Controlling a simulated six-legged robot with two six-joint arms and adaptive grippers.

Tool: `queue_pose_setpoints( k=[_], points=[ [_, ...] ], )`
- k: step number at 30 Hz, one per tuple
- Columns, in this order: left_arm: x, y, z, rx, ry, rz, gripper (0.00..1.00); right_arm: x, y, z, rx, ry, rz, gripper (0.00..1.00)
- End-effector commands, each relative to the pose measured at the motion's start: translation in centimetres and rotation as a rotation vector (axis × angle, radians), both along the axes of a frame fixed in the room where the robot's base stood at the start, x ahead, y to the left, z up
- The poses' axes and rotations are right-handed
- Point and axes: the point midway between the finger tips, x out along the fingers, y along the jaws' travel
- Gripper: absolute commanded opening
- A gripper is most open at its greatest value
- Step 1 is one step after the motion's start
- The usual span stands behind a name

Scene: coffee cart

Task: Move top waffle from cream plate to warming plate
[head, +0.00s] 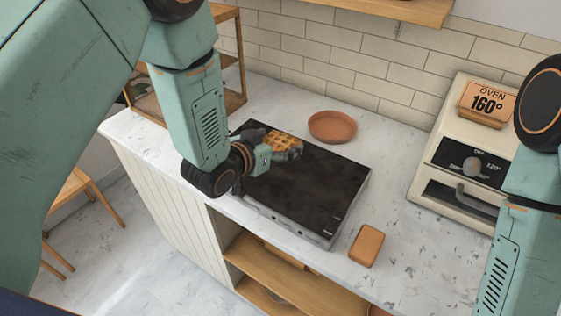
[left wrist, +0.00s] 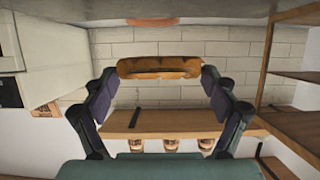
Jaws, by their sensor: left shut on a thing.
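My left gripper (head: 284,152) is shut on a golden-brown waffle (head: 283,141), held over the far left part of the black warming plate (head: 318,192). In the left wrist view, the waffle (left wrist: 160,67) is seen edge-on between the two fingertips, with wall tiles behind it. It looks lifted clear of surfaces, but its exact height is hard to tell. No cream plate shows; my left arm covers part of the counter. My right arm is at the right edge of the head view, its gripper out of the picture.
A terracotta dish (head: 332,126) stands behind the warming plate. An orange-brown block (head: 367,246) lies near the counter's front edge. A cream oven (head: 468,155) with a sign (head: 487,103) stands right. A wooden rack (head: 229,65) is at the back left.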

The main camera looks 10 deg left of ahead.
Motion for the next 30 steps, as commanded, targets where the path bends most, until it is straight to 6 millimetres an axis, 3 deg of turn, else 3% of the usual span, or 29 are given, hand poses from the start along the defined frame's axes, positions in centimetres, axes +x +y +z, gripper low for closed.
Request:
queue_pose_setpoints(
  k=[15,29,30],
  points=[
    [0.1,-0.1,-6.1,0.000,-0.002,0.000,0.54,0.0,0.0,-0.1,0.000,0.001,0.000,0.00],
    [0.3,-0.1,-6.9,0.000,-0.003,0.000,0.54,0.0,0.0,-0.4,0.000,0.001,0.000,0.00],
    [0.3,-0.1,-6.8,0.000,-0.002,0.000,0.88,0.0,0.0,-0.4,0.000,0.001,0.000,0.00]
  ],
)
